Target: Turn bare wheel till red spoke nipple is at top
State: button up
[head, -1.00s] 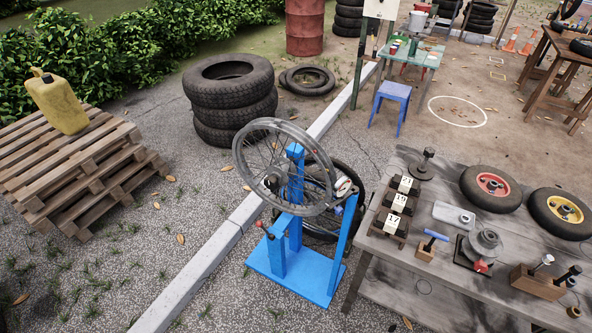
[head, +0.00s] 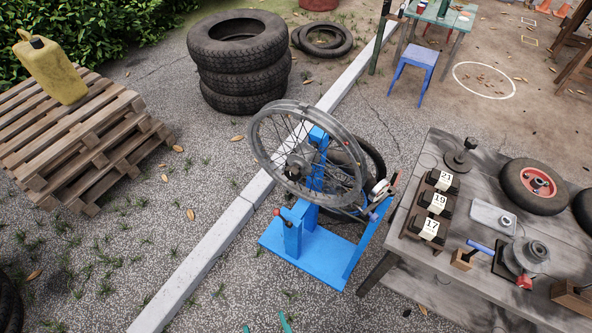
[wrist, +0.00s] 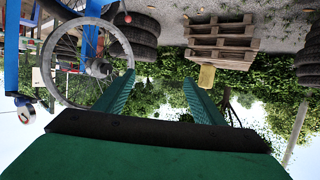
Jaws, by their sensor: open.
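The bare spoked wheel (head: 296,172) stands upright and slightly tilted in a blue truing stand (head: 318,253) in the head view. Its grey rim also shows at the left of the wrist view (wrist: 46,68), which is upside down. A tiny reddish spot (head: 346,142) shows on the rim's upper right; I cannot tell surely that it is the red spoke nipple. My gripper (head: 266,326) shows only as teal fingertips at the bottom edge of the head view. In the wrist view its two teal fingers (wrist: 158,85) are apart, with nothing between them, clear of the wheel.
A workbench (head: 385,272) with numbered blocks and small wheels stands right of the stand. Stacked tyres (head: 238,65) are behind it, and pallets (head: 85,140) with a yellow can (head: 52,72) are left. A concrete kerb (head: 215,245) runs beside the stand. Gravel in front is clear.

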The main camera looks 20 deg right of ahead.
jog(key=w+f+g+h, duration=0.1)
jog(key=w+f, duration=0.6)
jog(key=f, duration=0.2)
jog(key=m+g+h, duration=0.2)
jog(key=m+h, duration=0.5)
jog(key=h, duration=0.6)
send_near(291, 176)
jog(key=x, duration=1)
jog(key=shift+w+d+f, duration=0.1)
jog(key=shift+w+d, duration=0.05)
jog(key=shift+w, duration=0.1)
